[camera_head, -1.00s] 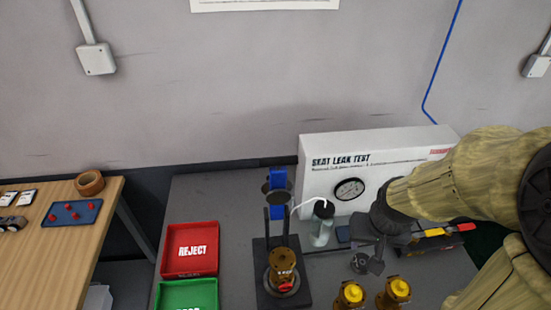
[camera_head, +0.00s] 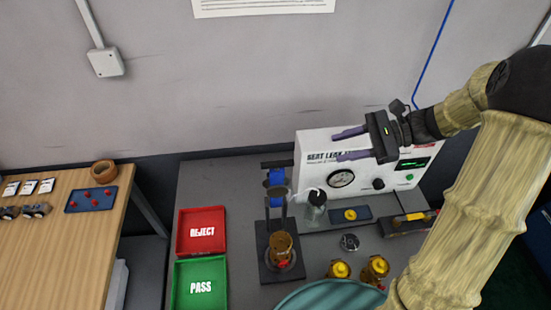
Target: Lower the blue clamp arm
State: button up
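The blue clamp arm (camera_head: 276,178) stands raised at the top of the dark clamp fixture (camera_head: 264,266), behind a dark round disc. A brass valve body (camera_head: 282,247) with a red mark sits in the fixture below it. My gripper (camera_head: 338,145) is open and empty, its two purple-grey fingers pointing left. In the picture it lies up and right of the clamp arm, in front of the test box, and apart from the clamp arm.
The white seat leak test box (camera_head: 312,169) with a gauge stands behind the fixture. A bottle (camera_head: 315,212) with a white tube stands close right of the clamp. Two brass valves (camera_head: 340,270) stand front right. Red (camera_head: 181,243) and green (camera_head: 179,296) trays lie left.

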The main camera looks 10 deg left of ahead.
aim_at(282, 162)
jog(key=p+x, duration=0.5)
jog(key=x, duration=1.1)
jog(key=shift+s+a, duration=0.2)
jog(key=shift+a+f, duration=0.3)
jog(key=shift+a, duration=0.2)
grip_shut()
